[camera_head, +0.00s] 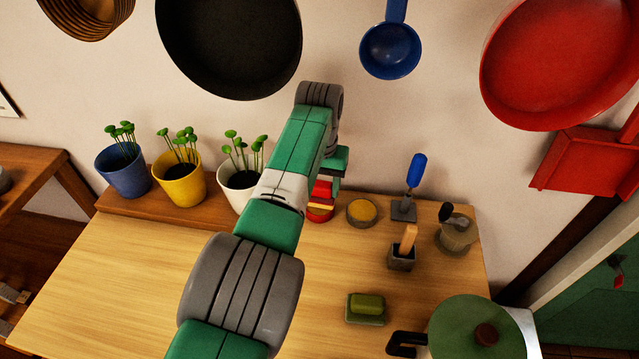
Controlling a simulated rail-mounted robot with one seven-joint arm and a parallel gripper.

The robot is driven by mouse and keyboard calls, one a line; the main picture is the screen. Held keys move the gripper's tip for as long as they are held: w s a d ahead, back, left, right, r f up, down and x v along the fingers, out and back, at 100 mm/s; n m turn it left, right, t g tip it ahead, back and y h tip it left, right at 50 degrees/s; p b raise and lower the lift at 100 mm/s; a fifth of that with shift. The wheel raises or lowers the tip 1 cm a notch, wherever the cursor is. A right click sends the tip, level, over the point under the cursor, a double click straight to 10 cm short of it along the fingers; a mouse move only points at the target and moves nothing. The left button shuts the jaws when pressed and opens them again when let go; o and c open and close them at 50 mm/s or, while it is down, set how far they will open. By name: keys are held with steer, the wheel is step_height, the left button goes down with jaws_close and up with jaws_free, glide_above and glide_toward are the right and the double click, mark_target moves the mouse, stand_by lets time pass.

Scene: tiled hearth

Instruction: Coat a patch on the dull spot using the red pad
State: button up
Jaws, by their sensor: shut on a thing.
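My gripper (335,182) is at the back of the wooden table, pointing down and partly hidden by my arm. It is shut on the red pad (321,188), of which only a small part shows. The pad is just above a small round dish with red contents (320,214); I cannot tell whether they touch. A similar round dish with yellow contents (362,212) stands right of it. I cannot make out a dull spot; my arm covers part of the tabletop.
Three potted sprouts, blue (124,178), yellow (181,184) and white (238,196), stand left. A blue-handled tool (414,172), wooden-handled holder (403,257), grey pot (457,236), green block (367,304) and lidded pot (475,335) stand right. Pans hang above.

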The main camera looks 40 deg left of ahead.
mark_target(319, 183)
step_height(319, 183, up, 5)
steer(key=p, duration=0.4)
steer(key=shift+r, duration=0.2)
stand_by(0.6)
